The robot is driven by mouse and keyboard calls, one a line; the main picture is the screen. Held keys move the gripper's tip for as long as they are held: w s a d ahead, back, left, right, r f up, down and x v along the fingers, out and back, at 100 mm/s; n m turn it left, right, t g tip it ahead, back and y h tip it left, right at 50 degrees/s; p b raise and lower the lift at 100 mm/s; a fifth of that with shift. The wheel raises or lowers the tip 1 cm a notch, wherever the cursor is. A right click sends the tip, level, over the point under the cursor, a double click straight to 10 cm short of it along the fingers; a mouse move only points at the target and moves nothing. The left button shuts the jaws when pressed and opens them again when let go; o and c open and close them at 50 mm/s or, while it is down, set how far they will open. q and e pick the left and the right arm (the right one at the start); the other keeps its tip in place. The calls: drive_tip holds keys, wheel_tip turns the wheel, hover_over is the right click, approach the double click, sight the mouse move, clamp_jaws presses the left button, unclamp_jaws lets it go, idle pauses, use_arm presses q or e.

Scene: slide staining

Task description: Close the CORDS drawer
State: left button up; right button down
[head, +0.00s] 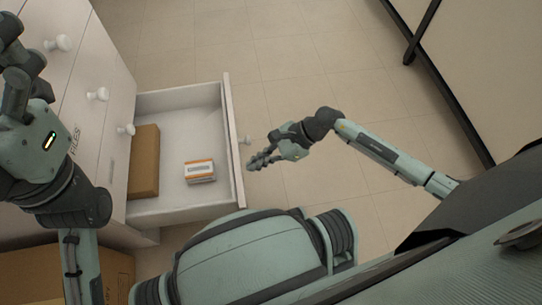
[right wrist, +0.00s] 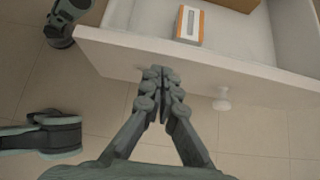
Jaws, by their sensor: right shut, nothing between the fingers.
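An open drawer (head: 233,118) sticks out to the right of a white cabinet in the head view. I see no CORDS label on it. Its front panel has a round white knob (head: 245,140), which also shows in the right wrist view (right wrist: 222,100). My right gripper (head: 255,162) is shut and empty, just outside the front panel near the knob. In the right wrist view its fingertips (right wrist: 161,74) point at the drawer front (right wrist: 200,62); I cannot tell if they touch it. My left gripper (head: 14,88) is at the left edge before the cabinet; its jaws are unclear.
In the drawer lie a brown box (head: 144,160) and a small orange-and-white box (head: 199,171). The cabinet (head: 90,60) has more white knobs and a FILES label (head: 75,142). A cardboard box (head: 30,275) stands at lower left. Tiled floor (head: 290,60) right of the drawer is clear.

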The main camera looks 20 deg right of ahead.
drive_tip(key=shift+w+a, duration=0.1)
drive_tip(key=shift+a, duration=0.4)
drive_tip(key=shift+a, duration=0.1)
drive_tip(key=w+a, duration=0.2)
drive_tip(key=a, duration=1.1)
drive_tip(key=w+a, duration=0.3)
drive_tip(key=a, duration=1)
drive_tip(key=shift+w, duration=0.2)
